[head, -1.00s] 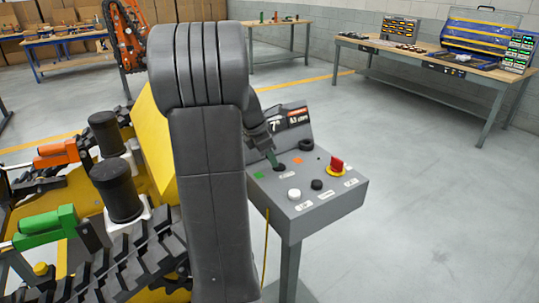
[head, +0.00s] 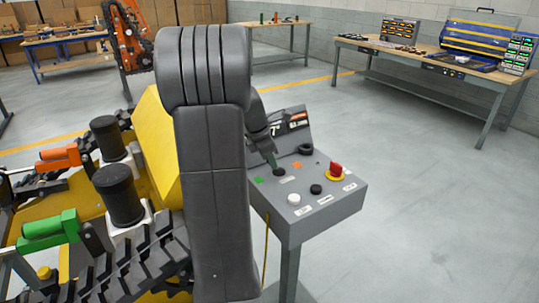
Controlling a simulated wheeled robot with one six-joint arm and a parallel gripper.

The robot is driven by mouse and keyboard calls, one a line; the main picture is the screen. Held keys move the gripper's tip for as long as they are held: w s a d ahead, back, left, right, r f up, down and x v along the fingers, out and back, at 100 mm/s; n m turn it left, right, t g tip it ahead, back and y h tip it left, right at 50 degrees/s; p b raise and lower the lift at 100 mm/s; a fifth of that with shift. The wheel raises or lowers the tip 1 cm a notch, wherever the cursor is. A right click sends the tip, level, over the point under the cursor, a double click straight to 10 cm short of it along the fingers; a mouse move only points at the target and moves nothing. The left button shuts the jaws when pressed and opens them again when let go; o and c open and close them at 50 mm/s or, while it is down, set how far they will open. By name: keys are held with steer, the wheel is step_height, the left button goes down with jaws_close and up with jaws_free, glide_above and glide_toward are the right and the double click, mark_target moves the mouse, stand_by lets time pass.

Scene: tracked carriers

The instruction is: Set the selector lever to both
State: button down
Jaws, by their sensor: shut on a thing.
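The grey control console (head: 329,211) stands right of my arm, with a sloped display at its back. The selector lever (head: 272,161) rises from a round black base on the console's top, between a green mark (head: 259,180) and an orange mark (head: 296,164). It looks tilted up and to the left in the head view. My gripper (head: 268,154) is shut on the lever's upper part. My arm hides part of the gripper and the console's left side, and the small labels are too small to read.
On the console are a red stop knob on yellow (head: 336,171), a white button (head: 294,197), a black button (head: 316,189) and a black knob (head: 305,149). A yellow tracked carrier (head: 157,140) stands at left. The floor at right is clear.

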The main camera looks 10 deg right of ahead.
mark_target(279, 170)
steer(key=r+y+p, duration=0.1)
steer(key=p, duration=0.3)
steer(key=shift+w+d+r+g, duration=0.1)
steer(key=shift+d+g, duration=0.2)
steer(key=shift+d, duration=0.1)
steer(key=p, duration=0.2)
steer(key=d+y+p, duration=0.1)
steer(key=shift+w+y+p, duration=0.2)
steer(key=shift+y+p, duration=0.1)
steer(key=shift+p, duration=0.05)
steer(key=y+p, duration=0.1)
steer(key=p, duration=0.1)
steer(key=d+g+y+p, duration=0.1)
steer(key=shift+w+d+p, duration=0.2)
steer(key=shift+w+p, duration=0.05)
steer(key=shift+p, duration=0.15)
steer(key=shift+f+y, duration=0.2)
steer(key=shift+y, duration=0.1)
steer(key=c, duration=1.2)
jaws_free()
steer(key=shift+d, duration=0.1)
